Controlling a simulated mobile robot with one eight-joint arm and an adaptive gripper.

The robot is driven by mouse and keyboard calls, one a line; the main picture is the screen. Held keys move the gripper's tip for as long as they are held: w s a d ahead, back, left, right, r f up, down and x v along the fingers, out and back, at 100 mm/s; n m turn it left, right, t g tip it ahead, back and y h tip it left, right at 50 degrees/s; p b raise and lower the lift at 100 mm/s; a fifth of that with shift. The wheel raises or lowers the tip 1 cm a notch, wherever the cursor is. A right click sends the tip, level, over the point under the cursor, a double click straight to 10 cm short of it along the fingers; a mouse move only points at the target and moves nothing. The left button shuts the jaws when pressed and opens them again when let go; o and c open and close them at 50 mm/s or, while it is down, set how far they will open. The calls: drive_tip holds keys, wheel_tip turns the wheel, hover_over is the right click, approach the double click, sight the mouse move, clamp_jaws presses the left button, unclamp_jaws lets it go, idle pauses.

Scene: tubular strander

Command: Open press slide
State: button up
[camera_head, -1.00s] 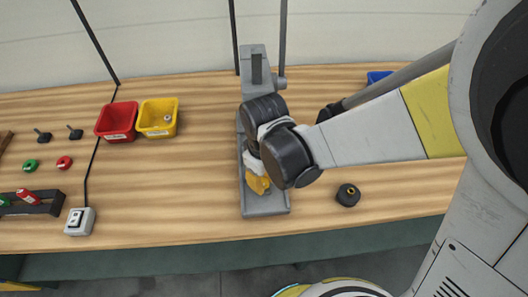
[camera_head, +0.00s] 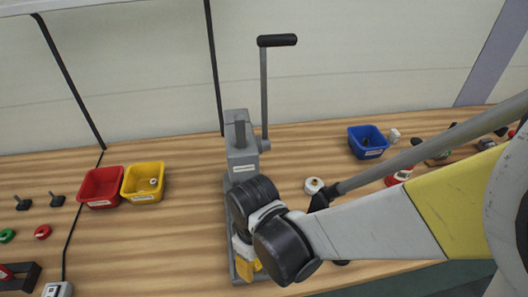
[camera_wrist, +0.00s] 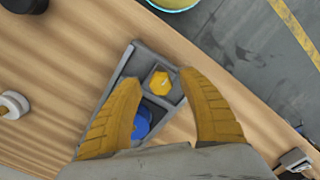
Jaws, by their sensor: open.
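The grey press (camera_head: 241,145) stands on the wooden bench, with its lever raised to a black grip (camera_head: 277,40). My gripper (camera_head: 250,263), with yellow-orange fingers, is over the front of the press, and my wrist hides much of it. In the wrist view my gripper (camera_wrist: 158,76) is open above a grey part with square pockets (camera_wrist: 127,72), which I take to be the press slide. A yellow hexagonal piece (camera_wrist: 160,83) sits in one pocket. A blue round piece (camera_wrist: 142,122) in another is partly behind the left finger. Contact with the slide cannot be told.
Red (camera_head: 101,187) and yellow (camera_head: 143,182) bins stand left of the press, a blue bin (camera_head: 367,142) to the right. A small white-topped part (camera_head: 313,185) is near the press's right side.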

wheel_tip(320, 180, up, 12)
idle(0.5)
drive_tip(key=shift+d, duration=0.1)
drive_tip(key=w+d+r+m+t, duration=0.1)
drive_tip(key=d+m+t, duration=0.1)
drive_tip(key=d+m, duration=0.2)
drive_tip(key=w+d+r+m+t, duration=0.2)
drive_tip(key=d+m, duration=0.2)
drive_tip(key=d, duration=0.7)
drive_tip(key=w+d+r+m+t, duration=0.1)
drive_tip(key=d+r+m+t, duration=0.1)
drive_tip(key=d, duration=0.6)
drive_tip(key=shift+w+m+t, duration=0.15)
drive_tip(key=shift+m+t, duration=0.45)
drive_tip(key=shift+m, duration=0.3)
